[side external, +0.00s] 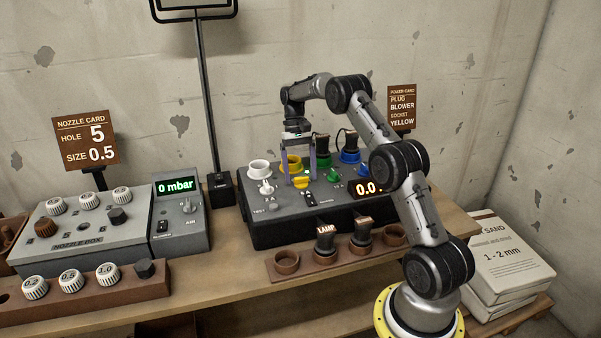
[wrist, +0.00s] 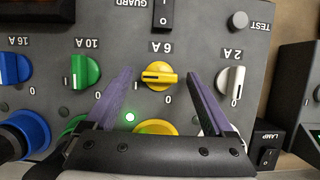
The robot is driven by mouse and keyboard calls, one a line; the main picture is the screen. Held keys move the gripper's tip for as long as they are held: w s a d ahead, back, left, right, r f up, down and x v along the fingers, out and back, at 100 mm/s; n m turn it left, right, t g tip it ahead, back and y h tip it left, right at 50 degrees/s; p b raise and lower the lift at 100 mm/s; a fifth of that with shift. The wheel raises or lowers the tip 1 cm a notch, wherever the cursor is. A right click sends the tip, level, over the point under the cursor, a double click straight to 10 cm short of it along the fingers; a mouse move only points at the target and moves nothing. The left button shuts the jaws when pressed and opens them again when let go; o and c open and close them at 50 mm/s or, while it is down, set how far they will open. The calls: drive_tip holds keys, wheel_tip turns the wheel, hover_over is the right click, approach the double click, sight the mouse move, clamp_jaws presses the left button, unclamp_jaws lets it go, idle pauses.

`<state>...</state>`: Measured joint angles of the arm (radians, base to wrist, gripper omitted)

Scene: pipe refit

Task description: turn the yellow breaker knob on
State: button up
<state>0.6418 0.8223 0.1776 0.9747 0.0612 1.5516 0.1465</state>
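The yellow breaker knob (wrist: 160,76), under the 6 A label, is on the dark panel (side external: 262,225); it also shows in the side view (side external: 301,182). In the wrist view its grip bar and dark line lie crosswise, the line's end toward the I mark on the left; the 0 mark is below. My gripper (wrist: 160,82) is open, one purple finger on each side of the knob with gaps between, and holds nothing. In the side view my gripper (side external: 299,176) points down over the knob. A green light (wrist: 130,117) glows near the yellow socket (wrist: 155,128).
The white 2 A knob (wrist: 232,84) is just beyond one finger, and the green 10 A knob (wrist: 85,72) beyond the other. The blue 16 A knob (wrist: 16,68) is farther left. A black guard switch (wrist: 163,14) is close by. The display (side external: 367,188) starts with 0.0.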

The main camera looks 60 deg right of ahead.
drive_tip(key=v, duration=0.7)
drive_tip(key=shift+r, duration=0.25)
drive_tip(key=shift+w, duration=0.1)
